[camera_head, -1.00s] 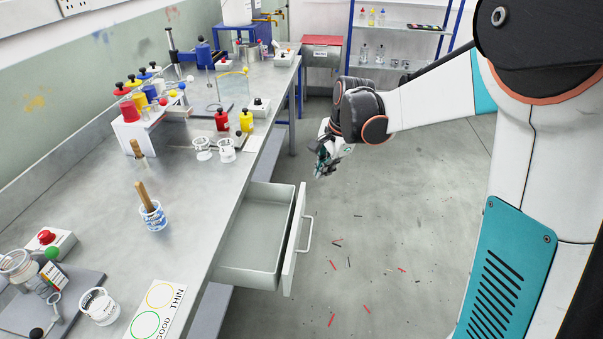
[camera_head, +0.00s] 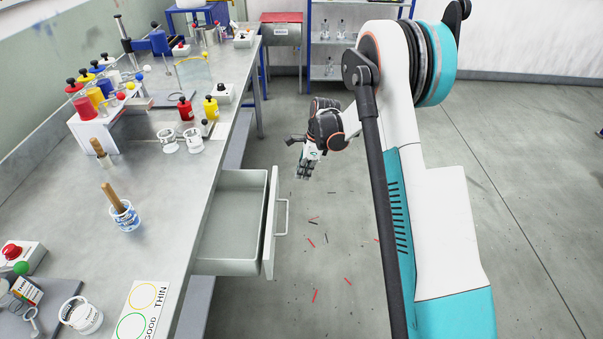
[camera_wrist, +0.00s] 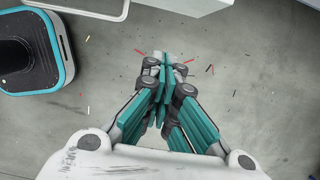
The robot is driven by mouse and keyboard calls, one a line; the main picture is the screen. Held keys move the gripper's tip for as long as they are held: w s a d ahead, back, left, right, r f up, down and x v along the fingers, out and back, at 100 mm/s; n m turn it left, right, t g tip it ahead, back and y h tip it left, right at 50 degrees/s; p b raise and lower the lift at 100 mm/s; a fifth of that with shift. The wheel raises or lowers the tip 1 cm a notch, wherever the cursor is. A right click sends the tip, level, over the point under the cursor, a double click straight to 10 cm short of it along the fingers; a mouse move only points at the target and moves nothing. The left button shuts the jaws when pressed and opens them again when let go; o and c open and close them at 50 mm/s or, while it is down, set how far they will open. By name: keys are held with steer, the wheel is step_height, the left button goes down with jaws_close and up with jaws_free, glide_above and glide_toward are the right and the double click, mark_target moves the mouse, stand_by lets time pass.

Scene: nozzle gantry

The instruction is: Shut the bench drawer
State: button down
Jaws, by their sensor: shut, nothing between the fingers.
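The bench drawer (camera_head: 232,265) is pulled well out from the front of the steel bench and looks empty inside. Its white front panel (camera_head: 271,222) carries a bar handle (camera_head: 284,217) on the outer face. My gripper (camera_head: 305,171) is over the floor, in the picture above and right of the handle, clear of it. In the wrist view my gripper (camera_wrist: 164,68) points down with its fingers together and nothing between them. Part of a pale panel and a handle-like bar, likely the drawer's, shows at the top edge of the wrist view (camera_wrist: 100,8).
A red cabinet (camera_head: 288,35) and a blue-framed shelf stand at the back. Small coloured bits lie on the open floor (camera_head: 340,255).

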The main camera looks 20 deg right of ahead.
steer(key=w+a+f+b, duration=0.1)
steer(key=a+f+b, duration=0.2)
steer(key=a+f, duration=0.2)
steer(key=shift+w+a+f+b, duration=0.2)
steer(key=shift+w+f+b, duration=0.15)
steer(key=shift+f, duration=0.5)
steer(key=shift+a, duration=0.15)
glide_above(234, 198)
steer(key=shift+s, duration=0.1)
